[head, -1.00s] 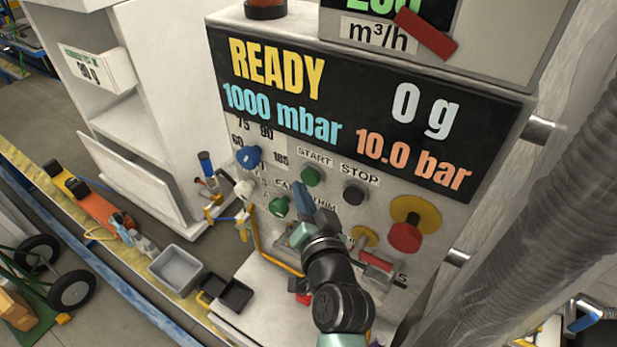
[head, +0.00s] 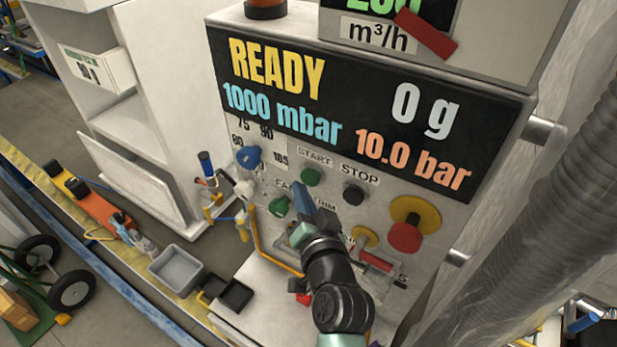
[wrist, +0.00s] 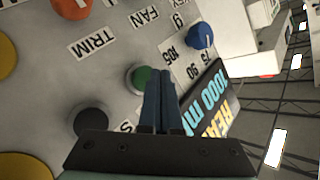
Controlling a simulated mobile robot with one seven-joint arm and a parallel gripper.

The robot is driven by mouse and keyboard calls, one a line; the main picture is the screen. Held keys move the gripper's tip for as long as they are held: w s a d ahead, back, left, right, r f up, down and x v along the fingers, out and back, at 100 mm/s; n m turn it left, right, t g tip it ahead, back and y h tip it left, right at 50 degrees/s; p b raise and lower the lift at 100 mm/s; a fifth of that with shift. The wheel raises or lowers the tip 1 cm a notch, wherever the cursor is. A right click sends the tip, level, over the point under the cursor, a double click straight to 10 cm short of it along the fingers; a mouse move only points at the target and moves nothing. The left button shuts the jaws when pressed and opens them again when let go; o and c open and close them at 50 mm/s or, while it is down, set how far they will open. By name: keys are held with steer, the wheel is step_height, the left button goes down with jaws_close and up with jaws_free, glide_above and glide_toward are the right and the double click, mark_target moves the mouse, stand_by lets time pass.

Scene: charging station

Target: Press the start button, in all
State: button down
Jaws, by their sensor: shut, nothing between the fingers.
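The green start button (head: 311,176) sits on the panel under the START label (head: 315,157). In the wrist view the green button (wrist: 141,76) lies just beyond the tips of my gripper (wrist: 160,78), partly overlapped by them. My gripper (head: 300,190) is shut and empty, its blue fingers together, just below the button in the head view. I cannot tell whether the fingertips touch the button. The black stop button (head: 353,194) is to the right, and shows in the wrist view (wrist: 90,124).
The display (head: 345,120) reads READY, 0 g, 1000 mbar and 10.0 bar. A red emergency knob (head: 405,237) on a yellow plate is at right. A blue knob (head: 248,157) and a green knob (head: 279,206) are at left. A grey bin (head: 177,270) is below.

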steer(key=shift+w, duration=0.1)
stand_by(0.3)
steer(key=shift+w+d+b, duration=0.25)
steer(key=shift+b, duration=0.05)
steer(key=shift+w+d+b, duration=0.3)
steer(key=shift+w+d, duration=0.05)
steer(key=shift+w, duration=0.05)
stand_by(0.7)
stand_by(0.4)
steer(key=shift+s+a+p, duration=0.35)
steer(key=shift+s+a, duration=0.2)
steer(key=shift+s, duration=0.2)
steer(key=shift+s+a+p, duration=0.5)
steer(key=shift+s+a, duration=0.25)
steer(key=shift+s, duration=0.3)
steer(key=shift+s+a+p, duration=0.5)
steer(key=shift+s+a, duration=0.25)
steer(key=shift+s, duration=0.25)
